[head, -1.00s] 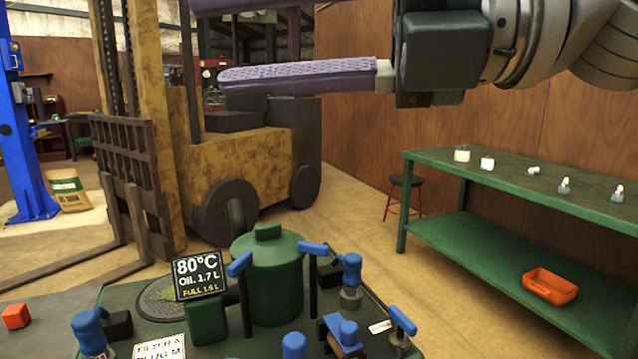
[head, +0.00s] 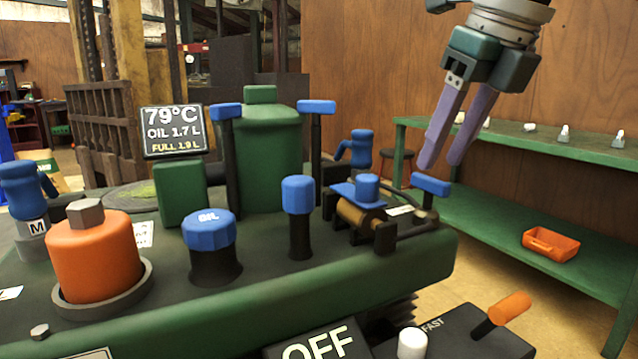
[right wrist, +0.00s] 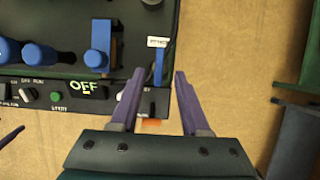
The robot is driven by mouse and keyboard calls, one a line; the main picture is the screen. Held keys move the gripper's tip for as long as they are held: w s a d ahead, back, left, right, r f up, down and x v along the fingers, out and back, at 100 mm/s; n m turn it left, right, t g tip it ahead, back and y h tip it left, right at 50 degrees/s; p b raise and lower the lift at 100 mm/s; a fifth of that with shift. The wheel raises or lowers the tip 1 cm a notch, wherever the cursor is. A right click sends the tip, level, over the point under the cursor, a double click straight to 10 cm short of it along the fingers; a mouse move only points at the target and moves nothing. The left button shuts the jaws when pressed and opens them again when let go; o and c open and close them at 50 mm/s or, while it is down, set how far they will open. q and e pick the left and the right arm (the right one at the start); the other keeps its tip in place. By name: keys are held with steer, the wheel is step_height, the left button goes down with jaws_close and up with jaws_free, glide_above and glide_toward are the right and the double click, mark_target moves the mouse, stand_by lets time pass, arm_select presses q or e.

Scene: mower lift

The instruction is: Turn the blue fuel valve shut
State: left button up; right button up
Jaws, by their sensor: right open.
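A blue lever (head: 432,186), seemingly the fuel valve, stands on a dark stem at the right end of the green mower deck (head: 340,288). A small white label (head: 400,210) lies beside it, too small to read surely. My right gripper (head: 440,164) has purple fingers, spread and empty, pointing down just above the lever. In the right wrist view the blue lever (right wrist: 158,65) appears ahead of the fingertips, between their lines. I cannot tell the exact height gap.
The deck holds other blue-topped parts: an oil cap (head: 209,230), a knob (head: 298,195) and a clamp-like part (head: 358,190). An orange filter (head: 95,257) is at left. An orange-handled lever (head: 509,308) stands front right. A green bench (head: 500,140) is behind.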

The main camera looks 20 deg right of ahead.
mark_target(431, 178)
steer(key=x, duration=0.5)
steer(key=shift+b, duration=0.35)
steer(key=shift+c, duration=0.3)
jaws_close()
